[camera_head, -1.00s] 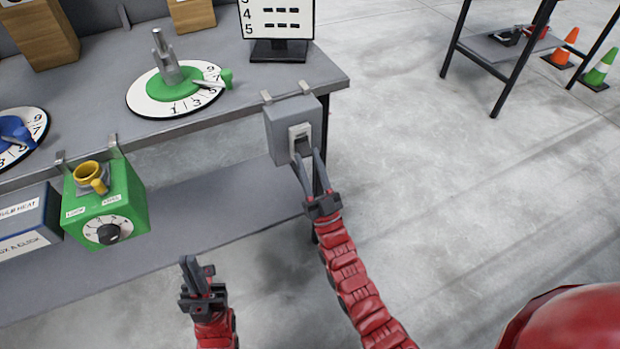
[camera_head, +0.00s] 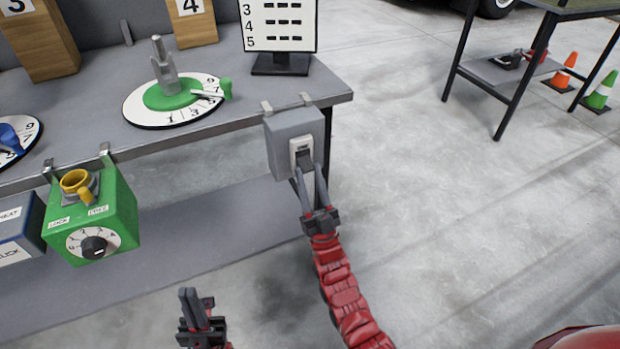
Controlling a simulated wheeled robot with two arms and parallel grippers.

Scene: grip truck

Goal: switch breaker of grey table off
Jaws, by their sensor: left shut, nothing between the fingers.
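The breaker is a grey box (camera_head: 283,148) hung by two clips on the front edge of the grey table (camera_head: 235,118), near its right corner. Its white-framed switch (camera_head: 303,147) faces me, with a dark lever part low in the frame. My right gripper (camera_head: 308,176) is just below and in front of the switch. Its two fingers are apart, pointing up at the lower part of the switch; I cannot tell whether they touch it. My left gripper (camera_head: 196,299) is shut and empty, low in the picture, well away from the breaker.
A green box (camera_head: 120,215) with a yellow knob and a blue box (camera_head: 15,230) hang farther left on the table edge. A green dial (camera_head: 170,97) and a screen (camera_head: 280,25) stand on top.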

